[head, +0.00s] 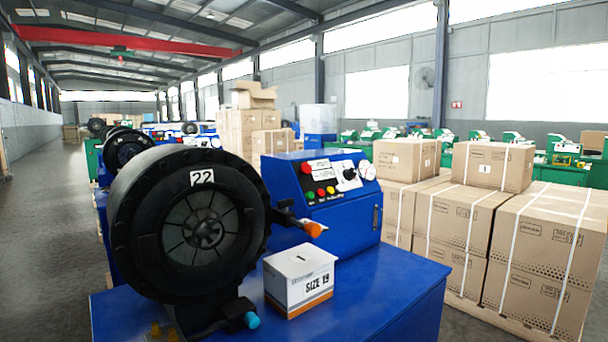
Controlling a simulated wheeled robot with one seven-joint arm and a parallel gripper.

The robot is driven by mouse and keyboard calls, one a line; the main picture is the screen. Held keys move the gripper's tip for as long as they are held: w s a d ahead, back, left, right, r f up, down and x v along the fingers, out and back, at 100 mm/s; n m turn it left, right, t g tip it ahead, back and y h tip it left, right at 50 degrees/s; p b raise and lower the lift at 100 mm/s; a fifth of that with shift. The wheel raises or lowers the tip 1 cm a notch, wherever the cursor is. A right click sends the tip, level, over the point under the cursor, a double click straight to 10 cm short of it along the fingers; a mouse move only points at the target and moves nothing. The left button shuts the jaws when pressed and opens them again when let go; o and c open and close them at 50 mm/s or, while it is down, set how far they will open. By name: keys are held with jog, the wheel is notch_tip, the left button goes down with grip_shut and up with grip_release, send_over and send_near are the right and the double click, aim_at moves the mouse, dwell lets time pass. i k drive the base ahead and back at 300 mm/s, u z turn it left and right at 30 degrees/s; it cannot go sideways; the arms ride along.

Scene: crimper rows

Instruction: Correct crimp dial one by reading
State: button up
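The nearest crimper has a large round black head (190,225) with a closed ring of dies at its centre. A white plate (202,178) on its upper rim reads 22. A white box (299,279) marked SIZE 19 stands on the blue bench (385,300) right of the head. The blue control box (335,215) behind it carries a dark dial knob (348,175), a round white gauge (366,170) and coloured buttons (320,193). The dial's scale and the gauge's reading are too small to tell. My gripper is not in view.
An orange-tipped lever (314,229) sticks out right of the head, and a blue-tipped one (252,320) sits below it. More crimpers (127,147) stand in a row behind. Strapped cartons (540,250) fill the right side. The grey floor (45,230) at left is clear.

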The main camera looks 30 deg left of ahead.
aim_at(350, 174)
jog(key=u, duration=0.3)
jog(key=i, duration=0.95)
jog(key=u, duration=0.25)
